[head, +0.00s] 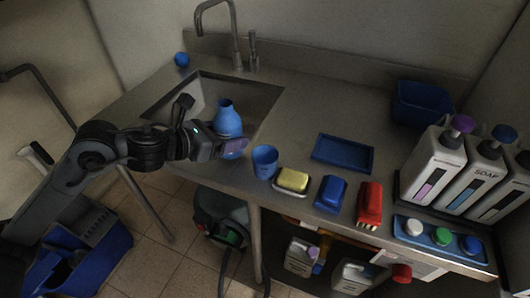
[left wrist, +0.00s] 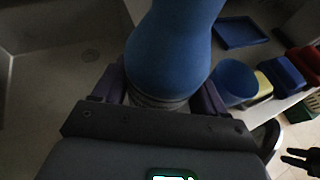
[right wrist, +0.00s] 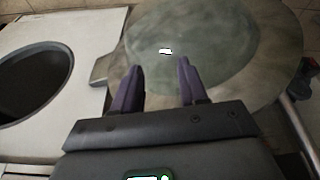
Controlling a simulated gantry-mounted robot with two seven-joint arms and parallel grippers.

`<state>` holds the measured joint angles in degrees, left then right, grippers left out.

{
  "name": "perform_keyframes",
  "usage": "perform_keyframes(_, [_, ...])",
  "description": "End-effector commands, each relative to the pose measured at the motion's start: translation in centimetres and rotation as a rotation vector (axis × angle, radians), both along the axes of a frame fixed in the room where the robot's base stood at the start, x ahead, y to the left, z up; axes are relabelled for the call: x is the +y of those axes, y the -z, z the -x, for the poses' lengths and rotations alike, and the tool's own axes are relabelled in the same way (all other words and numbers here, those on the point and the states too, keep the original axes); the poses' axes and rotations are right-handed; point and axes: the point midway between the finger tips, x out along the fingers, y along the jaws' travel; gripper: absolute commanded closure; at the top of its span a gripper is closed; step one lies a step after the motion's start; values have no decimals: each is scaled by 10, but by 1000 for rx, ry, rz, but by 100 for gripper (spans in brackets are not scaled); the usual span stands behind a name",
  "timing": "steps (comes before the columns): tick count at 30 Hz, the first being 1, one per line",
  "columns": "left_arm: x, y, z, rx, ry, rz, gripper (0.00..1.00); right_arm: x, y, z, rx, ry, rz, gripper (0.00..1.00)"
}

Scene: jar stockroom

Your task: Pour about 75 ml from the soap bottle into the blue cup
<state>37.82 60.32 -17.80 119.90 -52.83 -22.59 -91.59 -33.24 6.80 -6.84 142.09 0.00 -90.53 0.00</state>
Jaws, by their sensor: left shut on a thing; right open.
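My left gripper (head: 234,147) is shut on a rounded blue bottle (head: 227,117) with a narrow neck. The bottle looks upright in the head view, over the sink's right part, and fills the middle of the left wrist view (left wrist: 170,55). The blue cup (head: 265,162) stands upright on the counter, just right of the gripper and apart from the bottle. It also shows in the left wrist view (left wrist: 235,84). A white dispenser marked SOAP (head: 480,178) stands at the right. My right gripper (right wrist: 158,78) is open and empty in the right wrist view.
Right of the cup are a yellow sponge (head: 292,180), a blue block-like item (head: 330,193) and a red brush (head: 369,203). Behind them lie a flat blue tray (head: 342,153) and a blue tub (head: 421,103). A tap (head: 236,35) rises behind the sink.

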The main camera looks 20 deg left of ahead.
Motion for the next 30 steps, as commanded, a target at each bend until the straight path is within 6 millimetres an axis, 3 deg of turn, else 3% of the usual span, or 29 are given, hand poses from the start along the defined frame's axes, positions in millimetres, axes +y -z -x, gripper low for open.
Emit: perform_keyframes(30, [-14,-9,3,-117,1,-578,64,-1,-48,0,-1,-5,6,57])
